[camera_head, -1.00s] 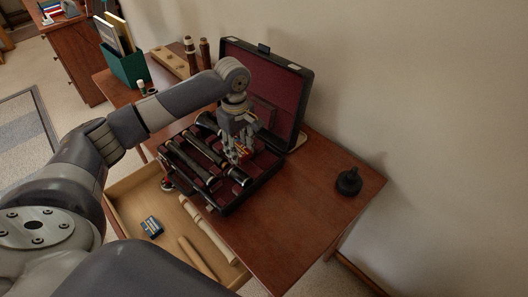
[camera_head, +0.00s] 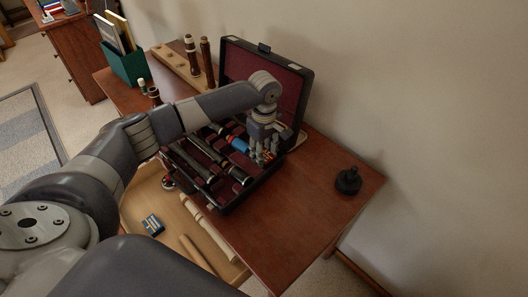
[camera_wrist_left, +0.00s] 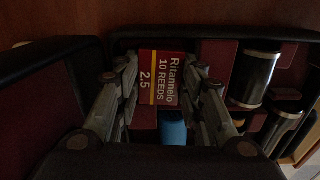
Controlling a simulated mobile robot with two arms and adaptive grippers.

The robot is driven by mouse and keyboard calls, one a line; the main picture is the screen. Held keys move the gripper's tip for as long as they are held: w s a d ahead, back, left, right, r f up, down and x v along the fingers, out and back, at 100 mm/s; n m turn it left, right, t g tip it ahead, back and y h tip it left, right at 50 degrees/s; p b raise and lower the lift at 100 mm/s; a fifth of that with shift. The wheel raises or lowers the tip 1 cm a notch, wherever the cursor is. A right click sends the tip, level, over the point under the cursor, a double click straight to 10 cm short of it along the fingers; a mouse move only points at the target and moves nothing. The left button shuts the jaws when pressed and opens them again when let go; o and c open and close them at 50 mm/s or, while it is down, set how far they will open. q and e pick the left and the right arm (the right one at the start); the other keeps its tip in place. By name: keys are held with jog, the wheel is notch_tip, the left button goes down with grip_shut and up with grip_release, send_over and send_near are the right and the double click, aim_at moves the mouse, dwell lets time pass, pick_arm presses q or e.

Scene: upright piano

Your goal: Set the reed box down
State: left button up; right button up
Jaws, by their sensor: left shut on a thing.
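The reed box (camera_wrist_left: 163,78) is dark red with a yellow stripe and reads "Ritannelo 10 REEDS 2.5" in the left wrist view. My left gripper (camera_head: 264,159) is shut on it, with a finger on each side. In the head view the fingers hide most of the box. The gripper points down over the right rear part of the open instrument case (camera_head: 222,210), near the lid. I cannot tell whether the box touches the case floor. My right gripper is not in view.
The case holds dark instrument joints (camera_head: 207,150) and a blue item (camera_head: 238,143). Its lid (camera_head: 240,62) stands open behind. A black round object (camera_head: 348,181) stands on the tabletop (camera_head: 290,210), otherwise clear on the right. An open drawer (camera_head: 160,205) is in front.

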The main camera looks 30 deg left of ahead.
pick_arm(q)
jog(key=shift+f, duration=0.1)
jog(key=o, duration=0.6)
jog(key=shift+f, duration=0.1)
jog(key=shift+r, duration=0.45)
notch_tip(320, 180, up, 12)
jog(key=shift+f, duration=0.2)
